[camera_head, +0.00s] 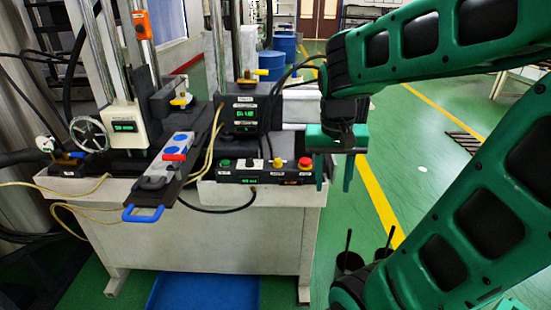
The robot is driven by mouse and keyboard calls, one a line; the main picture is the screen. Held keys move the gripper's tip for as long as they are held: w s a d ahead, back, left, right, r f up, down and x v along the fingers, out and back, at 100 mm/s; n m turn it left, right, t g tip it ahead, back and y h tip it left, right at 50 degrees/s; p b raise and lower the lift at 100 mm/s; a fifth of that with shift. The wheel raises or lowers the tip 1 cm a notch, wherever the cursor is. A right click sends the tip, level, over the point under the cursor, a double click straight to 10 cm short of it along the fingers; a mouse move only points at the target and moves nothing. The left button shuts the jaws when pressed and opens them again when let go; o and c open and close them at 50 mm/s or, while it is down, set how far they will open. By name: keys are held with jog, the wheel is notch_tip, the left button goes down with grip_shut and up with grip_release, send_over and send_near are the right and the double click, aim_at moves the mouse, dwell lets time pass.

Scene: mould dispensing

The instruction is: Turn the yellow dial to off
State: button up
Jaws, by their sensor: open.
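No dial's setting is readable. My gripper (335,178) is open and empty, its green fingers pointing down, just right of the panel in the picture.
A dark tray with a blue handle (143,214) juts forward at the left. A white handwheel (89,133) and cables are beside it. A blue bin (203,292) lies below the bench (220,245).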

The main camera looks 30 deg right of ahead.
jog(key=w+r+m+h, duration=0.1)
jog(key=w+r, duration=0.1)
jog(key=w, duration=0.9)
jog(key=m+t+h, duration=0.1)
jog(key=m+t, duration=0.1)
jog(key=m, duration=0.1)
send_near(278, 160)
jog(key=x, duration=0.8)
jog(key=shift+w+f, duration=0.1)
jog(key=shift+f, duration=0.15)
jog(key=c, duration=1)
jog(key=shift+d, duration=0.2)
jog(key=shift+a+n, duration=0.1)
jog(key=shift+n, duration=0.2)
